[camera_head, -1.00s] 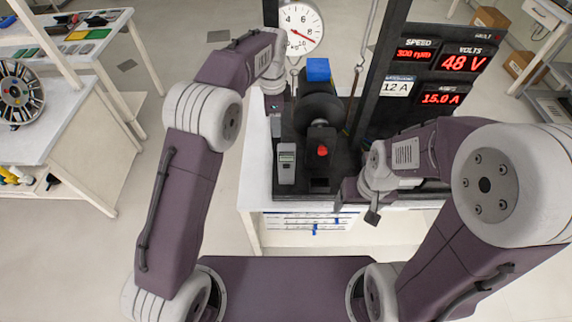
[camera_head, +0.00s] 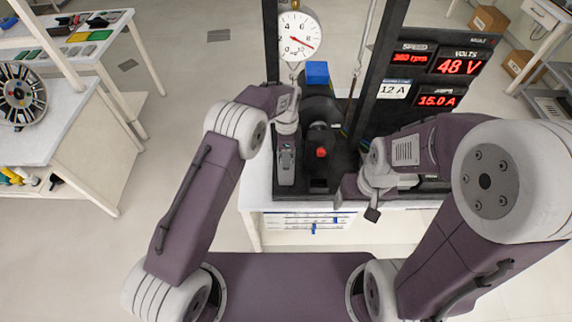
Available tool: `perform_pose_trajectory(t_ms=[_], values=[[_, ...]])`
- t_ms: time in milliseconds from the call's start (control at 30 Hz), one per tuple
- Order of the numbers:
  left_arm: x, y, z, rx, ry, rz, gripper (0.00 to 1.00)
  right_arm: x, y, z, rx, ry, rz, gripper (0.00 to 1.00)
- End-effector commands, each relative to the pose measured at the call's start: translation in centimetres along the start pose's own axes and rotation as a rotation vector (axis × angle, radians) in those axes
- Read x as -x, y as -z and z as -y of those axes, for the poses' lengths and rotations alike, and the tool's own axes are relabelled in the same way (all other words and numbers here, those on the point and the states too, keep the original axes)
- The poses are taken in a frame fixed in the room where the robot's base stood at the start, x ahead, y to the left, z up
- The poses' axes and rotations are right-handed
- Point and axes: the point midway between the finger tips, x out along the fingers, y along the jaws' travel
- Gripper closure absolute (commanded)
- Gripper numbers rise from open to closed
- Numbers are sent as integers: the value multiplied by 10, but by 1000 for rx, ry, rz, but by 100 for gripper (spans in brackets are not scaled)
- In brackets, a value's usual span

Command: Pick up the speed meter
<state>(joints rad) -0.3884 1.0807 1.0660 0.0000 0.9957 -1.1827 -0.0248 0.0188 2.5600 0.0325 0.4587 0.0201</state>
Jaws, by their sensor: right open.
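The speed meter, a small grey handheld device (camera_head: 286,177), stands upright at the left front of the black rig on the bench. My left gripper (camera_head: 286,152) is over its upper part and hides its screen. The jaws are too small and overlapped to show whether they are open or touching the meter. My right gripper (camera_head: 357,202) is open and empty at the bench's front edge, right of the meter.
Beside the meter are a red button (camera_head: 321,152), a dark wheel and a blue block (camera_head: 317,73). A round dial (camera_head: 298,36) hangs above. A display panel (camera_head: 437,72) stands right. A side table (camera_head: 85,110) is left, with clear floor between.

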Motion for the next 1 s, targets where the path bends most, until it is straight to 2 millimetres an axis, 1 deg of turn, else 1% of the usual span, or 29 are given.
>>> perform_pose_trajectory(t_ms=[233, 267, 300, 367, 400, 433, 1000], values=[[-3, 0, 0, 0, 1, 0, 45, 0, 0, 0, 0, 0, 0, 24], [-3, 0, 0, 0, 1, 0, 54, 0, 0, 0, 0, 0, 0, 24], [-3, 0, 0, 0, 1, 0, 65, 0, 0, 0, 0, 0, 0, 24], [-3, 0, 0, 0, 1, 0, 82, 0, 0, 0, 0, 0, 0, 24], [-3, 0, 0, 0, 1, 0, 93, 0, 0, 0, 0, 0, 0, 24], [-3, 0, 0, 0, 1, 0, 100, 0, 0, 0, 0, 0, 0, 24], [-3, 0, 0, 0, 1, -1, 100, 0, 0, 0, 0, 0, 0, 24]])
